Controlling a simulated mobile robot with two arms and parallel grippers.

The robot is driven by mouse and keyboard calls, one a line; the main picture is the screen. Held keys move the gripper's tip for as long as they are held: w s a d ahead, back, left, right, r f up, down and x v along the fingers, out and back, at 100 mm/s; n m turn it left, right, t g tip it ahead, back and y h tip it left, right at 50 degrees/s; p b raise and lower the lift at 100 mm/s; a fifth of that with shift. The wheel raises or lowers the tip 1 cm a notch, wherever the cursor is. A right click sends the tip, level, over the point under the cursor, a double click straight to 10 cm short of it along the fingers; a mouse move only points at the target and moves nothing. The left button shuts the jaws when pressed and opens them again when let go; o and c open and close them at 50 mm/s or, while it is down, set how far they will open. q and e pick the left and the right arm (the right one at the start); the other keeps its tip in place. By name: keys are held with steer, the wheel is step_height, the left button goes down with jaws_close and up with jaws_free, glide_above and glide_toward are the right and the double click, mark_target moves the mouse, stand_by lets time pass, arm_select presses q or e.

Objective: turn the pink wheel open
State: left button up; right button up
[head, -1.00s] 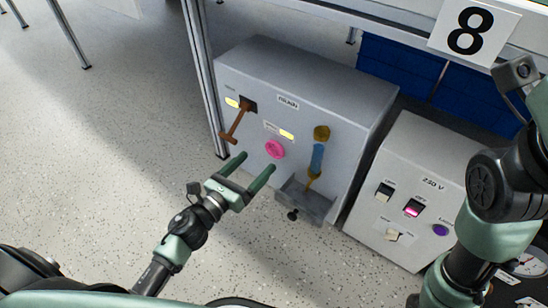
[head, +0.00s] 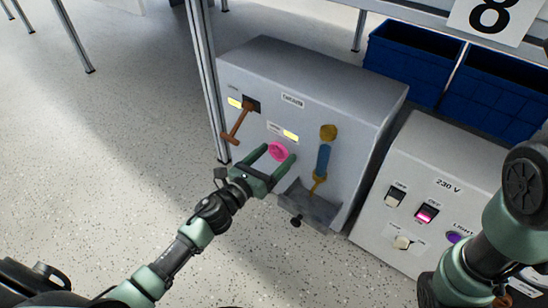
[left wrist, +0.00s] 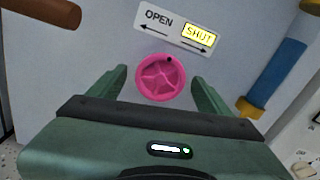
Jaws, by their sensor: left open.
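The pink wheel (head: 278,151) is a round spoked knob on the front of a grey box (head: 310,75). In the left wrist view the wheel (left wrist: 161,78) sits under a label (left wrist: 176,27) reading OPEN with a left arrow and SHUT with a right arrow; SHUT is lit yellow. A small dark dot is at the wheel's upper right rim. My left gripper (head: 276,163) is open, its fingers pointing at the box with the wheel between them in view. I cannot tell whether the fingers touch the wheel. My right gripper is not in view.
A brown lever (head: 238,124) is left of the wheel. A blue and yellow handle (head: 323,160) is to its right, above a grey tray (head: 309,207). A second grey box (head: 415,185) with switches stands further right. Blue bins (head: 413,62) are behind.

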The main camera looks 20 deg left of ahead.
arm_select(q)
steer(key=c, duration=1.4)
steer(key=shift+o, duration=0.2)
